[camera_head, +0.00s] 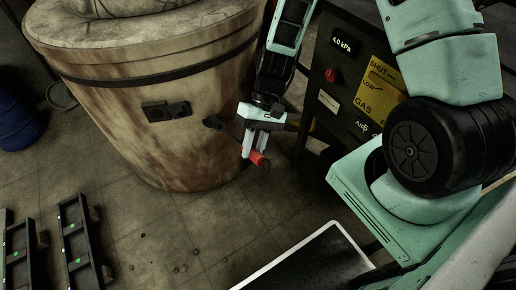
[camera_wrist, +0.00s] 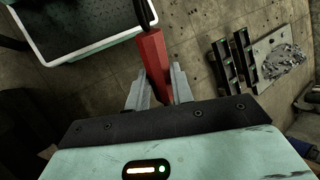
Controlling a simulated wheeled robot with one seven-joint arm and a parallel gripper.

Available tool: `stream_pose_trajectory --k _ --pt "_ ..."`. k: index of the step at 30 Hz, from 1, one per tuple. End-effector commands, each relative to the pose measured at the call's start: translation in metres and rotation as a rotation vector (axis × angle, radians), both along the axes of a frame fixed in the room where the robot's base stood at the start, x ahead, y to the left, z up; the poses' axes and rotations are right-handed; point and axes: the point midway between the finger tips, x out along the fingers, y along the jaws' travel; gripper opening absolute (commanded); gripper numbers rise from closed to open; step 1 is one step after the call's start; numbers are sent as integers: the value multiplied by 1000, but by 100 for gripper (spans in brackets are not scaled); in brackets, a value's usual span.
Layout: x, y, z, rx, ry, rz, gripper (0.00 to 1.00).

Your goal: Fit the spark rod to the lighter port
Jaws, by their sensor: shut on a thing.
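My gripper (camera_head: 254,152) is shut on a red rod, the spark rod (camera_head: 260,161), in front of the furnace's lower right side. In the wrist view the red hexagonal rod (camera_wrist: 154,58) sits between my two grey fingertips (camera_wrist: 158,90) and runs away from the palm, with a dark part at its far end (camera_wrist: 146,14). A dark bracket with two openings (camera_head: 166,111) is on the furnace wall, left of my gripper and apart from it. I cannot tell for certain whether it is the lighter port.
The large rusty furnace (camera_head: 150,75) fills the upper left. A control panel (camera_head: 350,85) with a yellow gas plate stands to the right. A white-rimmed tray (camera_head: 330,226) and dark racks (camera_head: 75,240) are lower down.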

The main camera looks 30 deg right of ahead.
Motion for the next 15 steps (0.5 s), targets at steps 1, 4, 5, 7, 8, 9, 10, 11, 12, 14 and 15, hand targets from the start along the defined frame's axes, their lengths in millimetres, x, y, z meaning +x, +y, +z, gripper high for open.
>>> stream_pose_trajectory --k 1,4,5,7,8,9,10,11,12,14,15 --pt "5 0 -3 0 -1 1 0" --pt "12 0 -6 0 0 0 0" --pt "14 0 -7 0 0 0 0" --pt "18 0 -9 0 0 0 0" --pt "20 0 -10 0 0 0 0" --pt "21 0 -10 0 0 0 0" --pt "22 0 -11 0 0 0 0" --pt "23 0 -11 0 0 0 0" --pt "24 0 -11 0 0 0 0" --pt "25 0 -12 0 0 0 0" --pt "26 0 -12 0 0 0 0"
